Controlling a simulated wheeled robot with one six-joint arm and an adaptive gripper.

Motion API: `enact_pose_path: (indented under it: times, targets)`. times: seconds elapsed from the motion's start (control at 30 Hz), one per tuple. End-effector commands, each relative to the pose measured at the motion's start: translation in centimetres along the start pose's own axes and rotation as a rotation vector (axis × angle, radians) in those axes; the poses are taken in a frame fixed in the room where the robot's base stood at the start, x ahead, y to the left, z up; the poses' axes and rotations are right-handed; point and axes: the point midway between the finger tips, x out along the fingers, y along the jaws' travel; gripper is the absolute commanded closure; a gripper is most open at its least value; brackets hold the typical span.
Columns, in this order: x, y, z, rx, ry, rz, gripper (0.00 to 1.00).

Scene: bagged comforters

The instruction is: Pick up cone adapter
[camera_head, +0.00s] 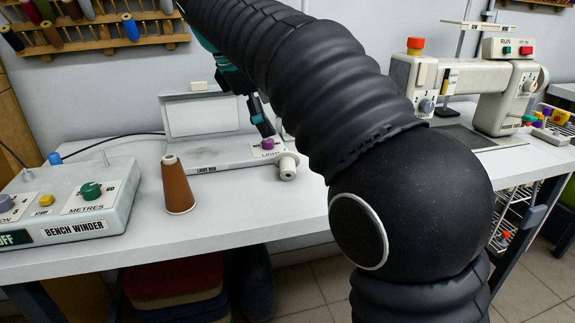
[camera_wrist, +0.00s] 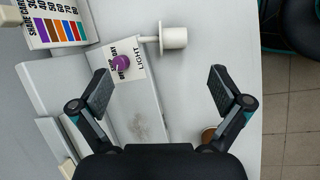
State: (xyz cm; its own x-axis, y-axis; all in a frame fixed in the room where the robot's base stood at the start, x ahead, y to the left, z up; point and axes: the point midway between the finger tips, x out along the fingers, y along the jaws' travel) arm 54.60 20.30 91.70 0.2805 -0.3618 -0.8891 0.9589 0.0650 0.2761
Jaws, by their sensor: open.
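A small off-white flanged cylinder, which looks like the cone adapter (camera_head: 288,166), is at the front right corner of the light box (camera_head: 222,157). In the wrist view the cylinder (camera_wrist: 175,38) lies past my fingertips, right of centre, with a short thin rod between it and the light box panel (camera_wrist: 131,83). My gripper (camera_wrist: 161,88) is open and empty, its two fingers apart over the box edge and table. In the head view my gripper (camera_head: 262,118) is above the box, partly hidden by my arm.
A brown thread cone (camera_head: 178,188) stands on the table left of the cylinder; its edge shows by my right finger in the wrist view (camera_wrist: 208,134). A purple knob (camera_wrist: 122,62) is close to the cylinder. A bench winder (camera_head: 75,205) is left, a sewing machine (camera_head: 490,95) right. The table front (camera_head: 240,220) is clear.

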Motion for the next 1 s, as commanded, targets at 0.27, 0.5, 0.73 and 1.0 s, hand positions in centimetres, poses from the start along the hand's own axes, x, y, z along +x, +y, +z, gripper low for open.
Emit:
enact_pose_path:
  times: [0.27,0.5,0.73,1.0]
  targets:
    - [4.1,0.0,-0.1,-0.007,-0.005,-0.002,0.0]
    - [7.7,0.0,-0.1,-0.006,-0.003,-0.001,0.0]
    - [8.9,0.0,-0.2,-0.007,-0.002,0.0,0.0]
    - [12.6,-0.3,-0.4,-0.007,-0.003,-0.001,0.0]
